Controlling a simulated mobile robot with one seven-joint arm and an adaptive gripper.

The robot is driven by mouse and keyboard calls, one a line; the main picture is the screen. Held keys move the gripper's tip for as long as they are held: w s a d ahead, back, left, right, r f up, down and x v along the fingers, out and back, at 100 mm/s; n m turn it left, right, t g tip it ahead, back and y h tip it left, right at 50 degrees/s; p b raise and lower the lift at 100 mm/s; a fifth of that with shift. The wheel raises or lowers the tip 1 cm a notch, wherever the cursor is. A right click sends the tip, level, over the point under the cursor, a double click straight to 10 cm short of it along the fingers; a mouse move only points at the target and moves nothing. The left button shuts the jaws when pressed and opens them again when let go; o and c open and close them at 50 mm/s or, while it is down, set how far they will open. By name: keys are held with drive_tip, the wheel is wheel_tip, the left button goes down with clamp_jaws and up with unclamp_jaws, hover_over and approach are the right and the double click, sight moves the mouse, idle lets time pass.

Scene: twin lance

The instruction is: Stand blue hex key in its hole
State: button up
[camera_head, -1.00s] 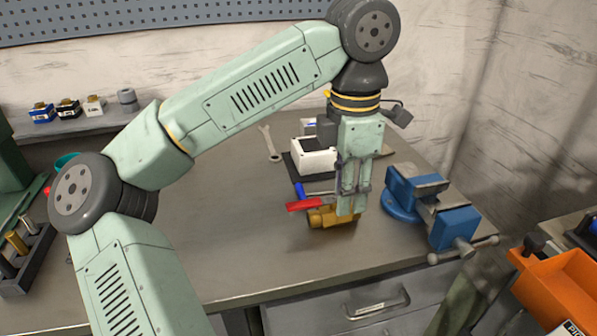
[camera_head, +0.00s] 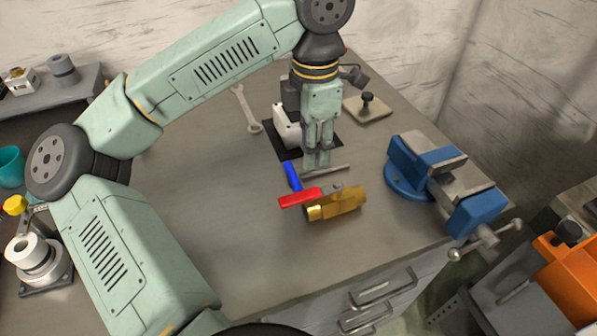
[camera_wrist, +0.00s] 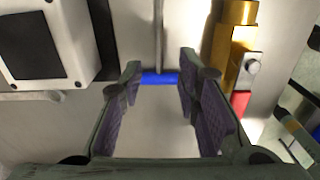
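The blue hex key (camera_head: 291,177) lies on the bench, its blue crossbar at the left and its thin metal shaft pointing right. My gripper (camera_head: 317,164) points down over the shaft area in the head view, and its height above the bench is hard to tell. In the wrist view the fingers of my gripper (camera_wrist: 160,88) are spread apart and empty. The blue crossbar of the hex key (camera_wrist: 160,79) shows between and beyond the fingertips, its ends partly hidden by them. I cannot make out the hole.
A brass valve (camera_head: 345,199) with a red lever lies just in front of the key. A white box (camera_head: 287,128) on a black mat stands behind it. A blue vise (camera_head: 419,176) is at the right. The bench's left middle is clear.

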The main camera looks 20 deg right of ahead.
sight(311, 172)
wheel_tip(311, 172, down, 5)
drive_tip(key=shift+p, duration=0.8)
drive_tip(key=shift+c, duration=0.4)
clamp_jaws()
